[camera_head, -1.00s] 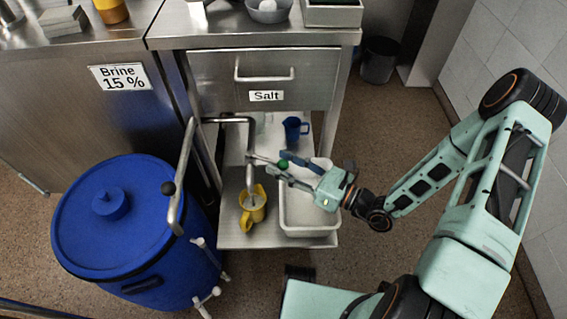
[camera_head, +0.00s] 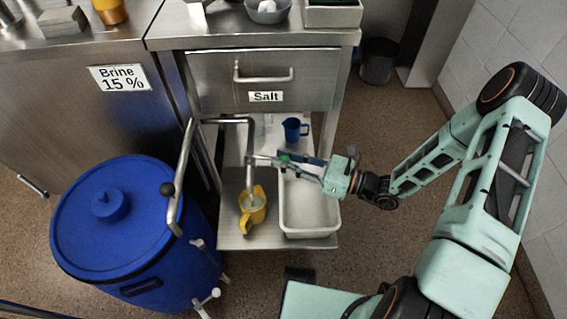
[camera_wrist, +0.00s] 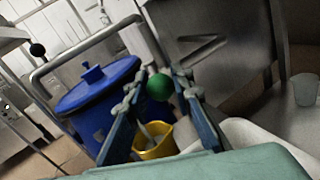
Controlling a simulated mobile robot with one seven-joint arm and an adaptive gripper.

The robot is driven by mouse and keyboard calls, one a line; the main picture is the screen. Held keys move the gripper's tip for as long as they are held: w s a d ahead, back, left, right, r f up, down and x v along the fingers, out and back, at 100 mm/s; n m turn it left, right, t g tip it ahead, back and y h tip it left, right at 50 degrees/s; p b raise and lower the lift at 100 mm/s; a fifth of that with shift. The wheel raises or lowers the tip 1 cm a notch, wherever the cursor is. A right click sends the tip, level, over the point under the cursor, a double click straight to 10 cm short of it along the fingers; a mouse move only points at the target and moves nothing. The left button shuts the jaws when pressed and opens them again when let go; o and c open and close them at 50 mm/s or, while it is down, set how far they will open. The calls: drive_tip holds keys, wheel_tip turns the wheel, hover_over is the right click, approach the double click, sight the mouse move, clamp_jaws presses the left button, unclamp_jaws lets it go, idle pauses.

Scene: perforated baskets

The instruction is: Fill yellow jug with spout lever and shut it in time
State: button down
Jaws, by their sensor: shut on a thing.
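The yellow jug (camera_head: 256,211) stands upright on the low steel shelf, under the down-pointing spout pipe (camera_head: 250,170). It also shows in the wrist view (camera_wrist: 152,152), below and beyond my fingers. Something pale shows inside the jug; I cannot tell its level or whether liquid is running. The spout lever (camera_head: 265,159) sticks out to the right from the pipe and ends in a green knob (camera_wrist: 159,87). My gripper (camera_head: 287,161) is shut on this knob, which shows between the fingertips in the wrist view. The fingers partly hide the knob in the head view.
A white tray (camera_head: 309,234) sits right of the jug, under my gripper. A blue jug (camera_head: 292,130) stands behind it on the shelf. The Salt drawer (camera_head: 263,80) is above.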

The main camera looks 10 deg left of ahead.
drive_tip(key=shift+w+a+n+g+b, duration=0.1)
drive_tip(key=shift+w+n+g+b, duration=0.2)
drive_tip(key=shift+w+n+g, duration=0.5)
drive_tip(key=shift+w+n+g+b, duration=0.25)
drive_tip(key=shift+n+g, duration=0.15)
drive_tip(key=shift+g, duration=0.7)
drive_tip(key=c, duration=1.7)
unclamp_jaws()
drive_tip(key=d, duration=1.2)
drive_tip(key=shift+w, duration=0.3)
